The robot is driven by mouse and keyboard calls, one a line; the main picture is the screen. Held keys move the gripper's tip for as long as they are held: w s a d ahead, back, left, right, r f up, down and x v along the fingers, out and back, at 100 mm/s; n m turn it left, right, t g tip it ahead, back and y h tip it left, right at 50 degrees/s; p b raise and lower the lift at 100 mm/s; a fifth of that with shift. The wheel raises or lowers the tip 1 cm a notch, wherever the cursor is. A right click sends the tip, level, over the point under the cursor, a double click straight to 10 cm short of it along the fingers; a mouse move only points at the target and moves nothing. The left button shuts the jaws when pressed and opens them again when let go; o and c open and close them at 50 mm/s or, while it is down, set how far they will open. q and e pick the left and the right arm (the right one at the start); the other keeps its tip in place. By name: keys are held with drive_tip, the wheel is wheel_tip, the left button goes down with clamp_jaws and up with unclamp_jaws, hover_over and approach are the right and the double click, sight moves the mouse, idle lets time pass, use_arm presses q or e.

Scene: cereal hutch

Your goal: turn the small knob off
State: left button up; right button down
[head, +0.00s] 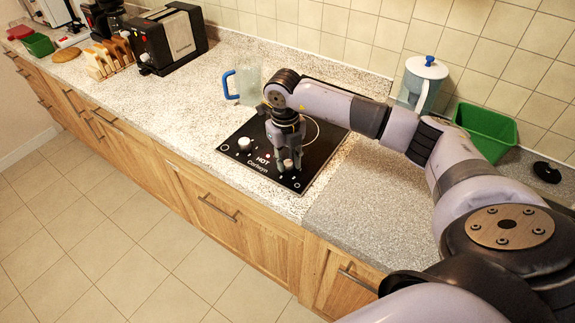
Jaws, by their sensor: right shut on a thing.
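The black cooktop (261,176), with HOT and a brand name printed on it, is set in the speckled counter. A pale knob (244,143) stands at its left front and is clear of the gripper. The small knob (288,165) is at the front right of the cooktop, partly covered by the fingers. My right gripper (287,156) points down over it and is shut on it. The knob's pointer direction cannot be made out. My left gripper is not in view.
A clear jug with a blue handle (230,85) stands behind the cooktop. A toaster (167,40) and bread rack (108,60) are far left. Counter is clear left of the cooktop.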

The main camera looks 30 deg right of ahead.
sight(286, 164)
drive_tip(key=shift+n+b, duration=1)
drive_tip(key=shift+n, duration=0.5)
drive_tip(key=c, duration=1.3)
unclamp_jaws()
drive_tip(key=shift+r, duration=0.1)
drive_tip(key=r, duration=1.1)
drive_tip(key=shift+a+r, duration=0.25)
drive_tip(key=shift+r, duration=0.15)
